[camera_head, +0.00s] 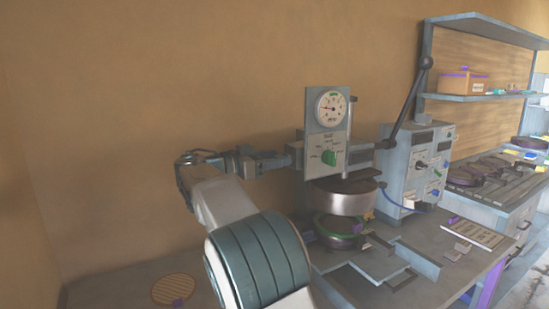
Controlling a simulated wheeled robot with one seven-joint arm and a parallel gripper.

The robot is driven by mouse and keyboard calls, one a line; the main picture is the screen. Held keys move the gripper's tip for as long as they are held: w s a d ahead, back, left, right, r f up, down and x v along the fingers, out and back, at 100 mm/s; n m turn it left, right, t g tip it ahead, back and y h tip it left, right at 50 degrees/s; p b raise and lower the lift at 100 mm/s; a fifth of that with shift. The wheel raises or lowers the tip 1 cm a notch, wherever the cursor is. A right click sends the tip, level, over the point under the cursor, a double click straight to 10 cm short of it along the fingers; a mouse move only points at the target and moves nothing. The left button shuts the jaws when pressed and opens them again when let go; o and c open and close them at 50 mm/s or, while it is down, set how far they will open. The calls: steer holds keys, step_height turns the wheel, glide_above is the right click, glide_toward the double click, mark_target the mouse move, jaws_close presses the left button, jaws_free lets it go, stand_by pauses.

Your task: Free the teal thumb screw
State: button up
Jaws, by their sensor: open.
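The plate press stands right of centre, with a round gauge (331,107) above a green knob (329,158) on its upright front panel (312,142). I cannot pick out a teal thumb screw with certainty; the green knob looks more like a selector. My gripper (284,160) is open and reaches in from the left, level with the knob. Its tips are close to the panel's left side. I cannot tell whether they touch anything there, and the space between them is too small to make out.
A metal cylinder (342,196) sits under the press head, above a green ring (338,226). A control box (415,165) and a long lever (407,103) stand to the right. Angled metal brackets (415,260) lie on the bench in front. A shelf (475,97) hangs at the right.

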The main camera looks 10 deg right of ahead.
steer(key=shift+d, duration=0.2)
steer(key=c, duration=1)
